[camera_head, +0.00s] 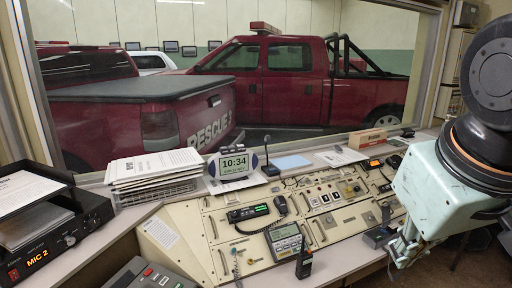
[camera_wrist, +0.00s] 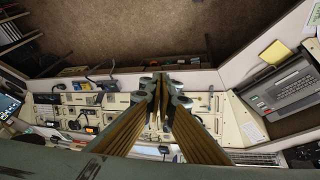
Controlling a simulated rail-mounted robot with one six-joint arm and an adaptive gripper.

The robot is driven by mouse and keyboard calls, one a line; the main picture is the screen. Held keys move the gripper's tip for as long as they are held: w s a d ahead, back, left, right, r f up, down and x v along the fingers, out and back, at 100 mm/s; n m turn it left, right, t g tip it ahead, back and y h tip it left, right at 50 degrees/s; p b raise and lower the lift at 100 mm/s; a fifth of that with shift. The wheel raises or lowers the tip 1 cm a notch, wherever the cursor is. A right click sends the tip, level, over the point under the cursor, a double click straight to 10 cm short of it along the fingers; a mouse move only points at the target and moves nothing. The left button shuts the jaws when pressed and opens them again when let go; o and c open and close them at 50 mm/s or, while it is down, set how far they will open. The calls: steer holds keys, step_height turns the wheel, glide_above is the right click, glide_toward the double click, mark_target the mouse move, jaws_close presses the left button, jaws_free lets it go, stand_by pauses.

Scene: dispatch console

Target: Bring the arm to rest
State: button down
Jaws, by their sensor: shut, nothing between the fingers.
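My gripper (camera_wrist: 159,80) shows in the wrist view, its two long fingers brought together at the tips with nothing between them. It hangs over the dispatch console (camera_wrist: 117,101), apart from the floor beyond. In the head view my arm takes up the right side, with a pale green link and dark joints above the console's right end. My fingertips cannot be made out clearly there.
The sloped console (camera_head: 208,240) bears a handset radio, a meter (camera_head: 286,240) and a walkie-talkie (camera_head: 304,263). A paper stack (camera_head: 155,168), clock (camera_head: 234,163) and desk microphone (camera_head: 269,168) stand behind it. A typewriter-like machine (camera_wrist: 282,88) sits at right in the wrist view.

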steer(key=s+a+m+y, duration=0.1)
steer(key=s+a, duration=0.3)
steer(key=s, duration=0.6)
steer(key=shift+g, duration=0.4)
steer(key=c, duration=3.4)
jaws_free()
steer(key=shift+w, duration=0.1)
